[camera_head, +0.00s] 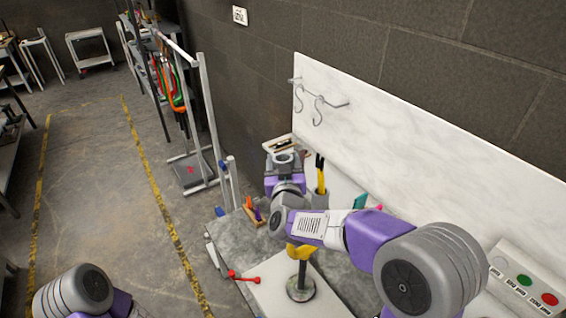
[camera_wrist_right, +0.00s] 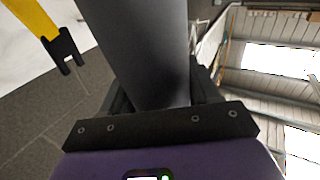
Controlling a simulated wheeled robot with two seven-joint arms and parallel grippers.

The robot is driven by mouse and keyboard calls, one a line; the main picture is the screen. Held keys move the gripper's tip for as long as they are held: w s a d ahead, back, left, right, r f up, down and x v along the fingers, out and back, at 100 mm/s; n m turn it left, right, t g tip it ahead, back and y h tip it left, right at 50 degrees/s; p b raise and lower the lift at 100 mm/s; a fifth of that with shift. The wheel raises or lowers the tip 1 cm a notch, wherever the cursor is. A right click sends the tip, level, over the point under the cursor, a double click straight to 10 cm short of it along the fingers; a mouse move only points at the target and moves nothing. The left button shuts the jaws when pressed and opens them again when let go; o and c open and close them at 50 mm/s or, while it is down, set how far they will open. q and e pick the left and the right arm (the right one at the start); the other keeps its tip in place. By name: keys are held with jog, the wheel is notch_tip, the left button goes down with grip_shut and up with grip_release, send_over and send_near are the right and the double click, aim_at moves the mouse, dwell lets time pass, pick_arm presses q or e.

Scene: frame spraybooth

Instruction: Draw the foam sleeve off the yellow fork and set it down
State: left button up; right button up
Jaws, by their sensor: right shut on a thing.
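My right gripper (camera_head: 284,168) is shut on a dark grey foam sleeve (camera_wrist_right: 140,50), whose round top end also shows in the head view (camera_head: 285,156). The yellow fork stands with its ends up. One leg (camera_head: 320,178) with a black forked tip rises just right of the gripper, and this tip also shows in the wrist view (camera_wrist_right: 65,48). A grey piece surrounds its lower part. The yellow crown (camera_head: 300,251) shows below my right arm, which hides the middle. I cannot tell whether the other leg is inside the held sleeve. My left gripper is outside the view.
A stand with a round dark base (camera_head: 300,289) is under the fork. A red tool (camera_head: 243,278) lies on the worktop (camera_head: 232,239). A white board (camera_head: 400,130) with hooks stands behind. A button box (camera_head: 523,280) is at right. Some bare worktop shows left of the fork.

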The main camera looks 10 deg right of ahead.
jog(key=shift+r, duration=0.2)
jog(key=shift+w+r+p, duration=0.2)
jog(key=shift+r+p, duration=1.3)
jog(key=shift+r, duration=0.45)
jog(key=shift+r+p, duration=1.9)
jog(key=shift+r, duration=0.05)
notch_tip(320, 180, up, 4)
jog(key=p, duration=0.3)
jog(key=shift+a, duration=0.15)
